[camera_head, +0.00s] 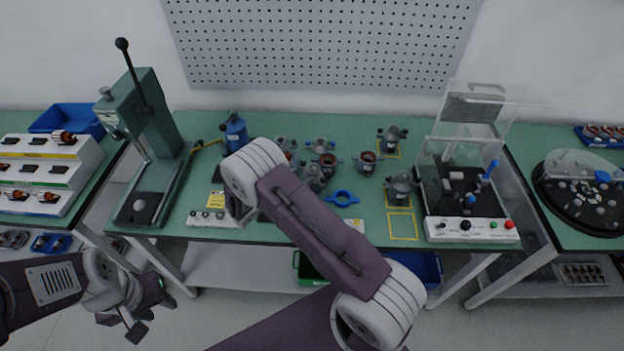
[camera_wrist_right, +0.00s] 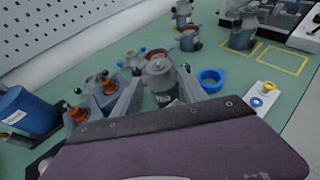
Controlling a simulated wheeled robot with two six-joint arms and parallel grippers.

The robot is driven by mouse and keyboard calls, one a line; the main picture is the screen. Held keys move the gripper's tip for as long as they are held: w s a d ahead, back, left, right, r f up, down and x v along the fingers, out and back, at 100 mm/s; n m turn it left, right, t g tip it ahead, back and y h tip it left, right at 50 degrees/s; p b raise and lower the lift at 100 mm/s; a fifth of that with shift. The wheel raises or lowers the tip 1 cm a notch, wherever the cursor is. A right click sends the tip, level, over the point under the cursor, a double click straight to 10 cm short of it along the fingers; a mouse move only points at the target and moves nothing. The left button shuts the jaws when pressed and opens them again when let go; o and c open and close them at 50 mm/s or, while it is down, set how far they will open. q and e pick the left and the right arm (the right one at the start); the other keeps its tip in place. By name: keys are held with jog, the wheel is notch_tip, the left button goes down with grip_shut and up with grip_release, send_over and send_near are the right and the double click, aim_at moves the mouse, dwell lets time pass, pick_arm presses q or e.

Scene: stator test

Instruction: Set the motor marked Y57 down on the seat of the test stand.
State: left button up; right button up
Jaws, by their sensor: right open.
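The test stand (camera_head: 470,229) is at the right of the bench, its clear cover raised, with a dark bed and a blue-handled clamp (camera_head: 489,170) inside. Several grey motors stand mid-bench; their markings are too small to read, so I cannot tell which is Y57. My right gripper (camera_wrist_right: 159,79) is open, its fingers on either side of a grey motor (camera_wrist_right: 160,68) with a dark label. That motor (camera_head: 314,179) is partly hidden by my arm in the head view. My left gripper (camera_head: 135,315) hangs low at the left, away from the bench; its opening is unclear.
A blue ring (camera_head: 342,198) and a white strip (camera_wrist_right: 262,96) lie near the motors. Other motors stand in yellow outlines to the right; the front outline (camera_head: 402,226) is empty. A blue canister (camera_head: 236,132) and a green press (camera_head: 160,130) stand left.

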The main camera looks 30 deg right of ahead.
aim_at(310, 171)
jog(key=p+x, duration=0.1)
jog(key=x, duration=0.5)
jog(key=shift+w+a+f, duration=0.1)
jog(key=shift+f, duration=0.05)
jog(key=shift+a, duration=0.1)
jog(key=shift+c, duration=0.3)
grip_shut()
